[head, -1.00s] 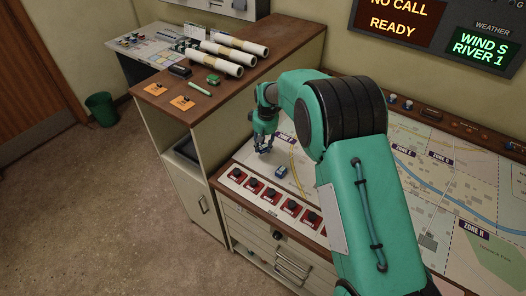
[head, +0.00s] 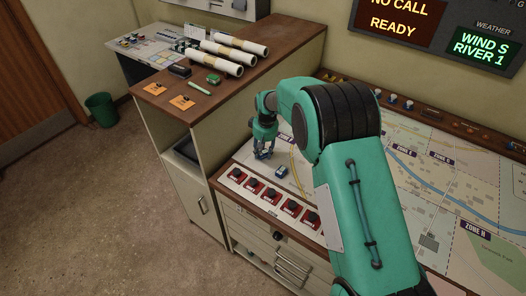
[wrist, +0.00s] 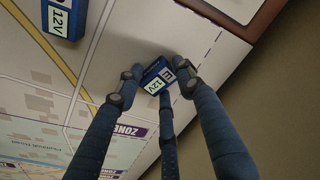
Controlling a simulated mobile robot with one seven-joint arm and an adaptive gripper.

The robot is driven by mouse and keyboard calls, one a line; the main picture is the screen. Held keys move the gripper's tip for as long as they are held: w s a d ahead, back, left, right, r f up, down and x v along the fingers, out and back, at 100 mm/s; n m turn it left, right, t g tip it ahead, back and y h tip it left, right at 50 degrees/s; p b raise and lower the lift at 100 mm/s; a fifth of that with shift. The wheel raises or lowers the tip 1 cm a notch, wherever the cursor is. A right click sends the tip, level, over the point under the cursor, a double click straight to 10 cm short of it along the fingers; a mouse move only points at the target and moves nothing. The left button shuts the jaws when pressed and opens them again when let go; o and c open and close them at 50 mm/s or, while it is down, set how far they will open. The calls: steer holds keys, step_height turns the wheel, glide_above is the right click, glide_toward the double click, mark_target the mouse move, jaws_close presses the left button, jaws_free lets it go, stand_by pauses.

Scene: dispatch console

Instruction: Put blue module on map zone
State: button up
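A blue module with a "12V" label (wrist: 155,79) lies between the three fingertips of my gripper (wrist: 160,78) in the wrist view. The fingers flank it closely and hide parts of its edges; I cannot tell whether they press on it. In the head view my gripper (head: 263,154) points down low over the left end of the map (head: 296,187), and the module there is barely visible. A second blue module (head: 281,172) sits on the map just right of the gripper; it also shows at the upper left in the wrist view (wrist: 62,20).
Red switches (head: 274,195) line the console's front edge. A wooden-topped cabinet (head: 240,90) stands higher on the left, with paper rolls (head: 228,54) and a green module (head: 214,79). My arm covers the middle of the map.

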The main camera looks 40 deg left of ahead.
mark_target(265, 155)
steer(key=shift+o, duration=0.8)
steer(key=shift+r, duration=0.1)
step_height(265, 155, up, 12)
steer(key=d+p, duration=0.1)
steer(key=p, duration=0.1)
steer(key=shift+s+d, duration=0.15)
steer(key=shift+s, duration=0.1)
stand_by(0.6)
